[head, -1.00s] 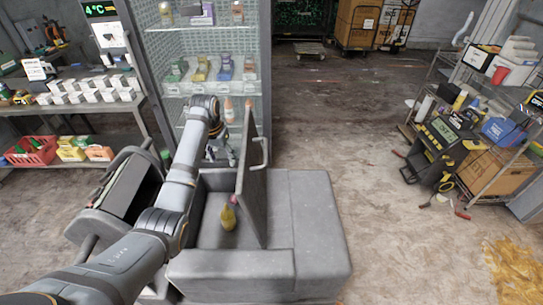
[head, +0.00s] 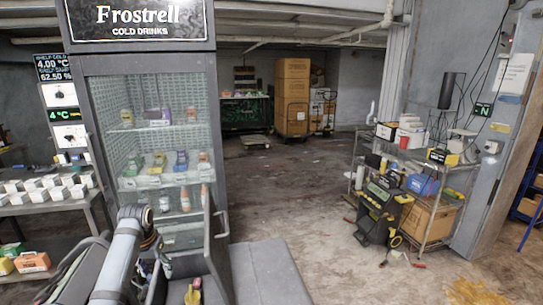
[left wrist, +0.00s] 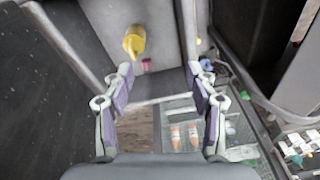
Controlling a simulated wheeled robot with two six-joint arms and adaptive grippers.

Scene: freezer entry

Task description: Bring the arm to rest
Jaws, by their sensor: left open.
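My left arm rises from the bottom left of the head view. Its gripper (head: 163,264) is partly hidden behind the arm, between the cold-drinks cabinet and the raised lid of the grey chest. In the left wrist view the gripper (left wrist: 162,84) has its two fingers spread, with nothing between them. A yellow bottle (left wrist: 134,42) lies inside the grey chest (left wrist: 88,30), beyond the fingertips and apart from them; its top also shows in the head view (head: 193,292). My right gripper is not in view.
The chest's lid (head: 216,250) stands upright just right of my gripper. The glass-front drinks cabinet (head: 213,110) stands close behind. A shelf with white boxes (head: 50,190) is at left. A loaded wire rack (head: 440,235) stands at right, with open floor between.

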